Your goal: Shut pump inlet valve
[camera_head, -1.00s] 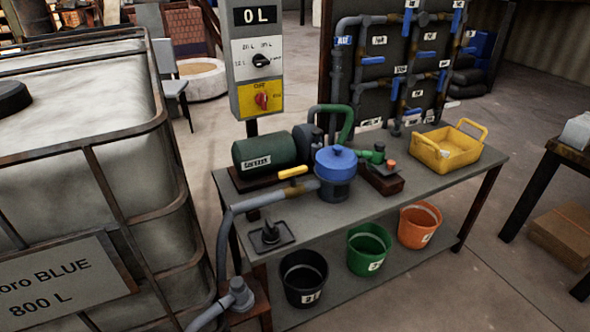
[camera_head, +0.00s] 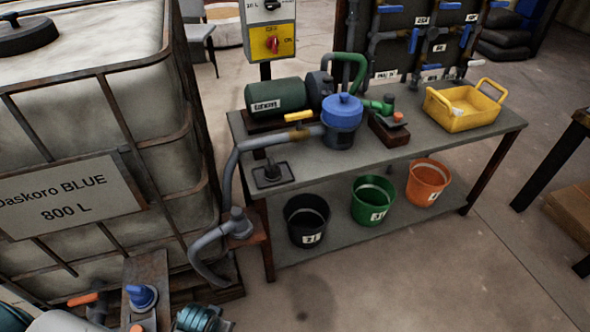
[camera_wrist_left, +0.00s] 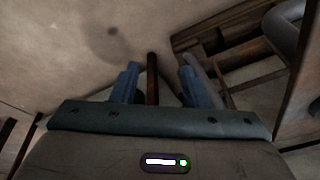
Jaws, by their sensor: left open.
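The valve with a yellow lever (camera_head: 299,117) sits on the grey inlet pipe (camera_head: 252,143), just left of the blue-lidded pot (camera_head: 342,115) on the bench. The lever appears to lie roughly along the pipe. The dark green pump motor (camera_head: 277,95) stands behind it. My left gripper (camera_wrist_left: 160,84) shows in the left wrist view, with its two blue fingers apart and nothing seen held. A brown post (camera_wrist_left: 152,80) shows between the fingers; I cannot tell its distance. The valve is not in that view. I cannot make out either gripper in the head view.
The caged tank (camera_head: 95,130) stands left of the bench (camera_head: 440,140). A pipe elbow (camera_head: 212,238) juts out low between them. Buckets stand on the lower shelf, including a black one (camera_head: 306,222). A yellow tray (camera_head: 466,106) is on the right end. Floor in front is clear.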

